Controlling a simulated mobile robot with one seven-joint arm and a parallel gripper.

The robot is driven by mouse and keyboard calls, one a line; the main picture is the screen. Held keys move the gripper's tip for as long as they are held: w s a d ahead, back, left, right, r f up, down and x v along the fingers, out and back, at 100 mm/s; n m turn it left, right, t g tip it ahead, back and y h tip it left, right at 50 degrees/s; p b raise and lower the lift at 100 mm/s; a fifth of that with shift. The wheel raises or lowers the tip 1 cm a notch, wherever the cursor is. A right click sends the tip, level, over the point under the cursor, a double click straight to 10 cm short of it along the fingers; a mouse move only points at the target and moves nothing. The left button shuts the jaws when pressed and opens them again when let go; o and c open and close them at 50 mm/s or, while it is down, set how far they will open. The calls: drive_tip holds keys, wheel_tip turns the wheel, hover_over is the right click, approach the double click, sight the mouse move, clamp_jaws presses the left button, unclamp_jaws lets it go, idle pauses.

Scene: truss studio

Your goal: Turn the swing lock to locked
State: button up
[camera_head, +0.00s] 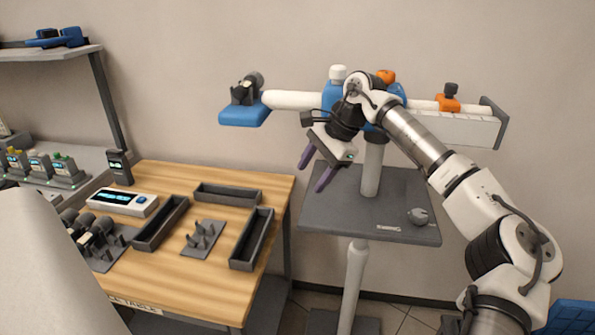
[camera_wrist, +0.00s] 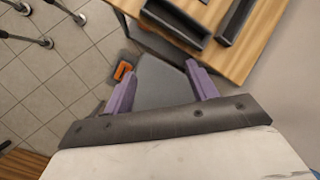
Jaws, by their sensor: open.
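A stand carries a white horizontal tube (camera_head: 292,100) with a blue clamp block (camera_head: 333,97) partly hidden by my arm. A white knob (camera_head: 338,73) and an orange knob (camera_head: 386,76) sit on top of this block. An orange clamp (camera_head: 447,103) with a dark knob (camera_head: 451,89) sits further right. I cannot tell which of these is the swing lock, nor its setting. My gripper (camera_head: 318,174) is open and empty, its purple fingers pointing down in front of the stand, below the tube. In the wrist view my gripper (camera_wrist: 159,75) has nothing between its fingers.
A grey plate (camera_head: 350,215) with a round grey knob (camera_head: 418,216) is on the stand's post. A wooden table (camera_head: 178,225) with dark trays (camera_head: 228,194) stands left. The tube's left end has a blue pad (camera_head: 243,112). The wrist view shows tiled floor (camera_wrist: 60,90).

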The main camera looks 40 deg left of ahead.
drive_tip(key=shift+s+a+g+y, duration=0.3)
drive_tip(key=shift+s+a, duration=0.7)
